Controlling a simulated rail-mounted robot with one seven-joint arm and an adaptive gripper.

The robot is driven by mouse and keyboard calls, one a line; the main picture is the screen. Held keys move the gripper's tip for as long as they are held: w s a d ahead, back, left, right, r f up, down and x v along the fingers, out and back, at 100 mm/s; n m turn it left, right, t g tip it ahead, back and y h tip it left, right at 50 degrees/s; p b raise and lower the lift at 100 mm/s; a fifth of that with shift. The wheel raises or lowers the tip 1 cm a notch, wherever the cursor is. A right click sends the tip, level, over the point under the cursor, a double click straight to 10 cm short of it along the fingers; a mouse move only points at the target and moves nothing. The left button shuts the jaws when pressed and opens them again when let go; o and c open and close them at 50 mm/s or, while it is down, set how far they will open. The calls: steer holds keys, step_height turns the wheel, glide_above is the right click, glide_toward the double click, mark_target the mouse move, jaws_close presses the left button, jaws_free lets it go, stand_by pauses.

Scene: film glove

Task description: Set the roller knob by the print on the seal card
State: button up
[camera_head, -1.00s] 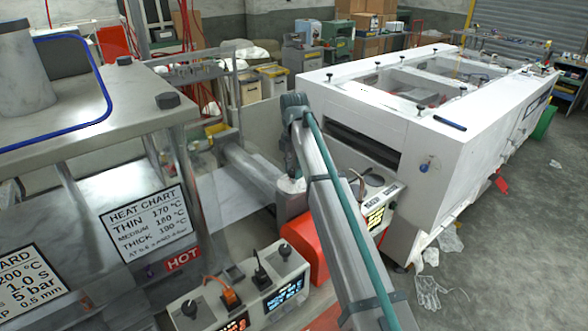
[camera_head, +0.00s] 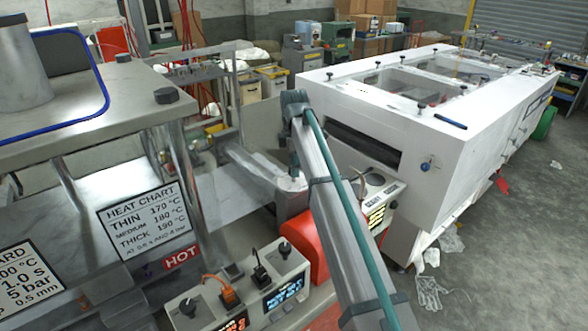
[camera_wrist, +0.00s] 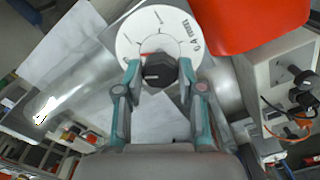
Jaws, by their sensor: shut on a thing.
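The roller knob (camera_wrist: 160,70) is a dark, faceted knob at the centre of a white round dial (camera_wrist: 128,49) in the wrist view. A red mark shows beside it, and the dial has ticks and small print ending in "mm". My gripper (camera_wrist: 158,72) is shut on the knob, one finger on each side. In the head view my arm hides the knob. The seal card (camera_head: 28,277) is cut off at the left edge of the head view. It reads "...00 °C", "1.0 s", "5 bar" and a last line "0.5 mm".
A heat chart (camera_head: 146,222) hangs beside the seal card, above a red HOT label (camera_head: 181,257). A control box (camera_head: 245,295) with switches and lit displays stands below. A red rounded part (camera_head: 304,246) lies close to my arm. A large white machine (camera_head: 425,125) fills the right.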

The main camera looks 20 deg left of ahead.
steer(key=m, duration=0.4)
steer(key=shift+m+b, duration=0.3)
steer(key=shift+b, duration=0.1)
steer(key=m, duration=0.5)
steer(key=shift+b, duration=0.35)
steer(key=m, duration=0.5)
steer(key=shift+m+b, duration=0.3)
steer(key=shift+m, duration=0.1)
steer(key=m, duration=0.5)
steer(key=shift+s+m, duration=0.1)
steer(key=shift+m, duration=0.2)
steer(key=m, duration=0.5)
steer(key=shift+b, duration=0.35)
steer(key=m, duration=0.5)
steer(key=shift+a+m, duration=0.1)
steer(key=shift+m, duration=0.3)
steer(key=m, duration=1)
